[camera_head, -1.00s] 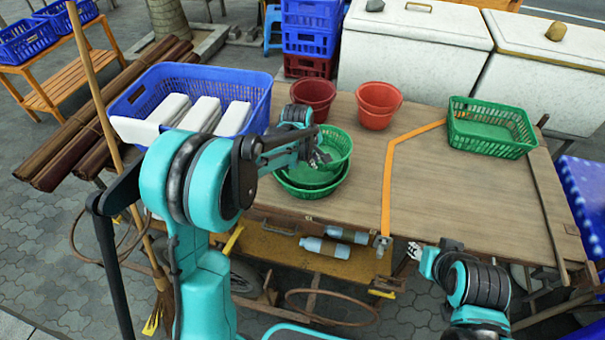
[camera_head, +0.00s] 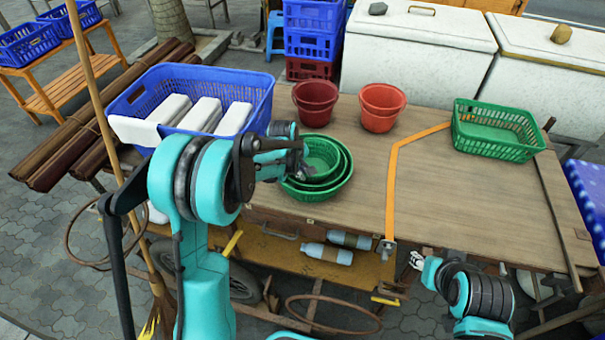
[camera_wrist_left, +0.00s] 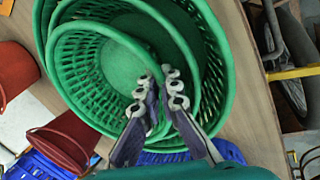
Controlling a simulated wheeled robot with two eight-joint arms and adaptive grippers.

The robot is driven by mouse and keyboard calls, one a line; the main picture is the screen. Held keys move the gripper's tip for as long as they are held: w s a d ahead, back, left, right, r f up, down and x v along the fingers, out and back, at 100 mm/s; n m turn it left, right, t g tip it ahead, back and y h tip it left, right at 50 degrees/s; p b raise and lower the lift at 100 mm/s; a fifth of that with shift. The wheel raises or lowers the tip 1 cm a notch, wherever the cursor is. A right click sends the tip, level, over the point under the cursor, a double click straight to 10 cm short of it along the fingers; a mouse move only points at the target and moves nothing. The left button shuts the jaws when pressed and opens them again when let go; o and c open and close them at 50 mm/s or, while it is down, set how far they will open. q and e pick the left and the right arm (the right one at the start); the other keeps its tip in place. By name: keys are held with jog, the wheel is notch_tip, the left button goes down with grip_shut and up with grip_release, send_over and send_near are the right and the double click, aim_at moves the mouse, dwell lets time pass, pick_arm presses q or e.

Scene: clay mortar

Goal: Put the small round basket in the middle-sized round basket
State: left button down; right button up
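The small round basket (camera_head: 321,154), green with slotted walls, sits down inside the green middle-sized round basket (camera_head: 343,170), tilted slightly. Both are nested in a larger green round basket (camera_head: 322,193) on the table. In the left wrist view, the small basket (camera_wrist_left: 84,78) lies within the middle-sized one (camera_wrist_left: 165,35), off to one side. My left gripper (camera_head: 303,170) is at the small basket's near left rim. In the wrist view its fingers (camera_wrist_left: 159,95) straddle that rim and appear closed on it. My right gripper (camera_head: 415,261) hangs at the table's front edge, empty; its finger opening is too small to judge.
Dark red buckets (camera_head: 316,101) and orange-red buckets (camera_head: 382,106) stand behind the green baskets. A blue crate (camera_head: 250,110) with white blocks is at left. A green rectangular basket (camera_head: 492,146) is at far right. The wooden table (camera_head: 455,205) is bare at centre right.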

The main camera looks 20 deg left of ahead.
pick_arm(q)
jog(key=shift+f+b, duration=0.35)
jog(key=shift+f, duration=0.25)
jog(key=c, duration=2)
grip_release()
jog(key=shift+r, duration=0.1)
jog(key=shift+r, duration=0.2)
jog(key=p+v, duration=0.5)
jog(key=v, duration=0.8)
jog(key=s+d+r+m+t, duration=0.1)
jog(key=s+d+r+m, duration=0.1)
jog(key=s+r+m, duration=0.7)
jog(key=s+f+m+t, duration=0.1)
jog(key=s+m, duration=0.1)
jog(key=s, duration=0.5)
jog(key=s+f+m+t+y, duration=0.1)
jog(key=s+f+m, duration=0.1)
jog(key=s, duration=0.5)
jog(key=shift+s+m, duration=0.3)
